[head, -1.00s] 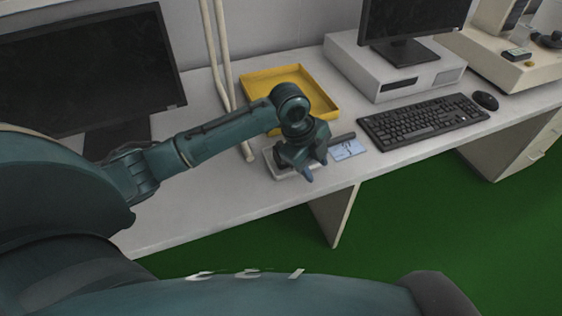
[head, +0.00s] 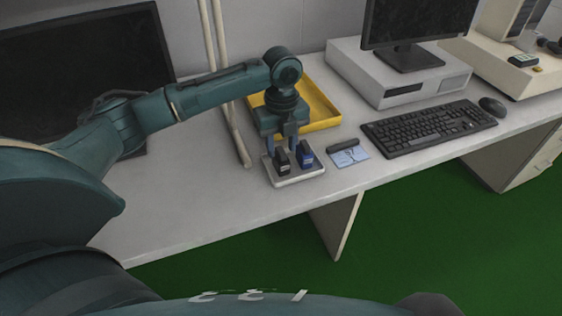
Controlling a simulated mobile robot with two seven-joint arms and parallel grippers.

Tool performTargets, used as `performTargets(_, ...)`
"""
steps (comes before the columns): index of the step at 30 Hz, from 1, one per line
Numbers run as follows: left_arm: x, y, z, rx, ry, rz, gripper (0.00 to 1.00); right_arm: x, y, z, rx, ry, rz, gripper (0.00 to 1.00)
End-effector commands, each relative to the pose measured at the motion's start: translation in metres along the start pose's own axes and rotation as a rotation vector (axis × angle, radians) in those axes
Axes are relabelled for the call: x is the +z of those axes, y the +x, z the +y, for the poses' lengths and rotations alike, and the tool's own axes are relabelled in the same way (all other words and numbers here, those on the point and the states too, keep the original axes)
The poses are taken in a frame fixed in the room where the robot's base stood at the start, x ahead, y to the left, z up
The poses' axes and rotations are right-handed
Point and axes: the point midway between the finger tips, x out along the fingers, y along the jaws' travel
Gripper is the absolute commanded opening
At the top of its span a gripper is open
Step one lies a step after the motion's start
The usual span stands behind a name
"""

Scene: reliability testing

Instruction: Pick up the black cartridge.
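The black cartridge (head: 282,162) stands upright on the left side of a small light tray (head: 298,181) near the front of the desk. A blue cartridge (head: 305,156) stands to its right on the same tray. My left gripper (head: 282,147) points down just above the black cartridge. Its two fingers are apart, one toward each side of the cartridge's top. Whether they touch it I cannot tell. The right gripper is out of view.
A yellow tray (head: 324,111) lies behind the gripper. A blue-white card (head: 350,158) and a small dark bar (head: 342,145) lie to the right, before the keyboard (head: 428,128). Pale upright poles (head: 224,82) stand left of the gripper. The desk's left front is clear.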

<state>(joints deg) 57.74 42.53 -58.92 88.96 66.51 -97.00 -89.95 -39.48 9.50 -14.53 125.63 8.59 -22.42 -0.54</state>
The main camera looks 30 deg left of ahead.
Motion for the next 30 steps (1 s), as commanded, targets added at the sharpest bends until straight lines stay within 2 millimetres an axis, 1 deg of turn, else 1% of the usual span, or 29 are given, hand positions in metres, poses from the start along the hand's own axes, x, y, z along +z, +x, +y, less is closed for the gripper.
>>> performTargets(4,0.002,0.013,0.001,0.001,-0.001,0.002,0.38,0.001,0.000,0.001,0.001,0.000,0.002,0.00)
performTargets(9,0.005,0.040,0.001,0.001,-0.001,0.001,0.38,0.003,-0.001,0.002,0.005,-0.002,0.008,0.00)
performTargets(12,0.005,0.050,0.001,0.000,0.000,0.000,0.38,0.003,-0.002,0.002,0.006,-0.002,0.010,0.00)
performTargets(15,0.005,0.054,0.001,0.000,0.000,-0.001,0.38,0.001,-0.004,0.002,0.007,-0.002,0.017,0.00)
performTargets(21,0.005,0.054,0.001,-0.001,0.001,-0.001,0.38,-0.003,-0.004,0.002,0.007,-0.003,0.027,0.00)
performTargets(30,0.005,0.054,0.001,-0.001,0.000,-0.001,0.14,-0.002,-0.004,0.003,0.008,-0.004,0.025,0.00)
